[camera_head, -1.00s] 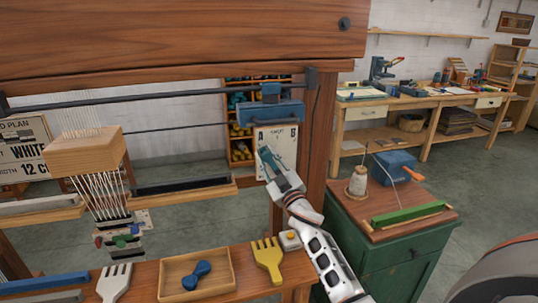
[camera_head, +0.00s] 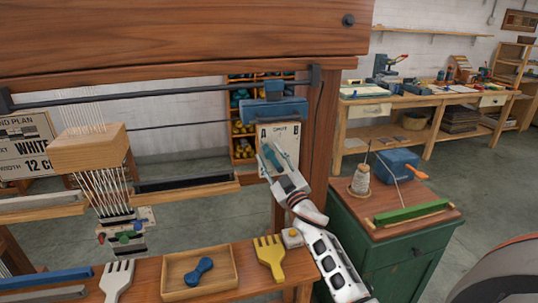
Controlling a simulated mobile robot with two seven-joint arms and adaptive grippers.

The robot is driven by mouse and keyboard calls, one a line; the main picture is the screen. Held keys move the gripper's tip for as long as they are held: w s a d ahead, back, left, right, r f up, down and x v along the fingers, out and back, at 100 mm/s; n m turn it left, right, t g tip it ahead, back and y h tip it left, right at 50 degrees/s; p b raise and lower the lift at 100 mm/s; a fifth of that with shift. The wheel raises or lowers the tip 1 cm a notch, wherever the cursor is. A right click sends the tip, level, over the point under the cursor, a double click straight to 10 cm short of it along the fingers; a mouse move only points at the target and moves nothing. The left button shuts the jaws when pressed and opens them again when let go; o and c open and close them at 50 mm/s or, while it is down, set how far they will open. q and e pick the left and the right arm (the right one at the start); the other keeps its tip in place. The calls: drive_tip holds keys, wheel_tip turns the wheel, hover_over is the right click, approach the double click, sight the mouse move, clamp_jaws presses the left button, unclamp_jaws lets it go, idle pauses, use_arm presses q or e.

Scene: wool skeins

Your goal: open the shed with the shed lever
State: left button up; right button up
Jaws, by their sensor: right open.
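My right gripper (camera_head: 277,156) is open in front of a pale plate (camera_head: 264,134) on the loom's right side. The plate bears the letters A and B and a small word between them that looks like "SHUT". A blue block (camera_head: 275,110) with a smaller blue piece on top is fixed just above the plate. I cannot make out the shed lever clearly; the gripper hides the lower part of the plate. I cannot tell whether the fingers touch anything. My left gripper is not in view.
The loom's right post (camera_head: 316,150) stands close beside the gripper. White threads pass through a wooden block (camera_head: 89,149) at left. Below are a yellow comb (camera_head: 270,257), a white comb (camera_head: 117,280) and a tray (camera_head: 230,262) with a blue shuttle-like piece. A green cabinet (camera_head: 376,250) stands right.

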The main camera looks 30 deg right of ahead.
drive_tip(key=v, duration=1.1)
drive_tip(key=s+a+f+g+y, duration=0.1)
drive_tip(key=s+a+f+g, duration=0.2)
drive_tip(key=s+a+f, duration=0.3)
drive_tip(key=s+a+f+m+g+y, duration=0.1)
drive_tip(key=s+a+f+g, duration=0.3)
drive_tip(key=s+f, duration=0.9)
drive_tip(key=s+a+f+g+y, duration=0.1)
drive_tip(key=s+a+f+g, duration=0.3)
drive_tip(key=s+a+f, duration=0.5)
wheel_tip(320, 180, down, 5)
drive_tip(key=shift+s+f+m+y, duration=0.1)
drive_tip(key=shift+s+m+y, duration=0.2)
drive_tip(key=shift+s, duration=0.1)
